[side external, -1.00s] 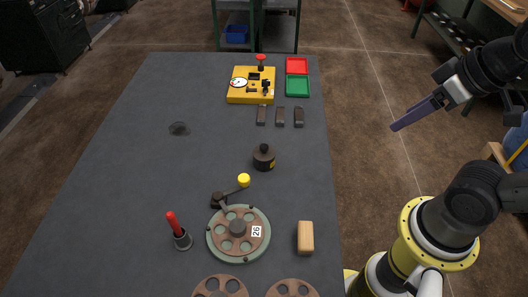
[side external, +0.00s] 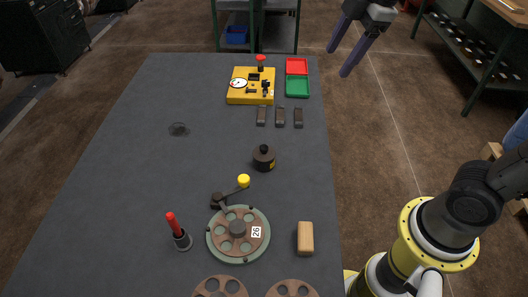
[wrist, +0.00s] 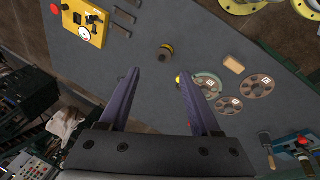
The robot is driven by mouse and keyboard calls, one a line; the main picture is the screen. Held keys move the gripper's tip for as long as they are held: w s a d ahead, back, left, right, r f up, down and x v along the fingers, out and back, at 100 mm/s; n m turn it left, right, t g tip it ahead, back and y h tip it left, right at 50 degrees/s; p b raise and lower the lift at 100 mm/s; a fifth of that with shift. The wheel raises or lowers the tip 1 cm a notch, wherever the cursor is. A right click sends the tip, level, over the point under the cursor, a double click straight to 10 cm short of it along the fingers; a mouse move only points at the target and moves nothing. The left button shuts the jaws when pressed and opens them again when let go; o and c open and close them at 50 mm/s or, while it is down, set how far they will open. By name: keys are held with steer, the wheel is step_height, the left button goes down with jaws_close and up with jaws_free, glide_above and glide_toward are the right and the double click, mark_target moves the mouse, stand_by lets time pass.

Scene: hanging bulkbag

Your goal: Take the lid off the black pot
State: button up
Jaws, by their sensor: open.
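The pot (wrist: 166,51) also shows in the wrist view, beyond and between my fingertips. My gripper (side external: 338,62) is open and empty, in the air beyond the table's right edge at the far end. Its two long purple fingers (wrist: 158,73) are spread apart in the wrist view. It is well away from the pot.
A yellow box (side external: 251,86), a red tray (side external: 297,66) and a green tray (side external: 297,86) are at the far end. Several dark blocks lie before them.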

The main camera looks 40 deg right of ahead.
steer(key=w+a+f+n+g, duration=0.1)
steer(key=w+a+f+n, duration=0.2)
steer(key=w, duration=0.4)
steer(key=n+g, duration=0.2)
steer(key=g, duration=0.1)
glide_above(264, 147)
steer(key=f, duration=1.8)
steer(key=shift+d, duration=0.25)
steer(key=shift+a+f, duration=0.2)
steer(key=shift+f, duration=2.95)
jaws_close()
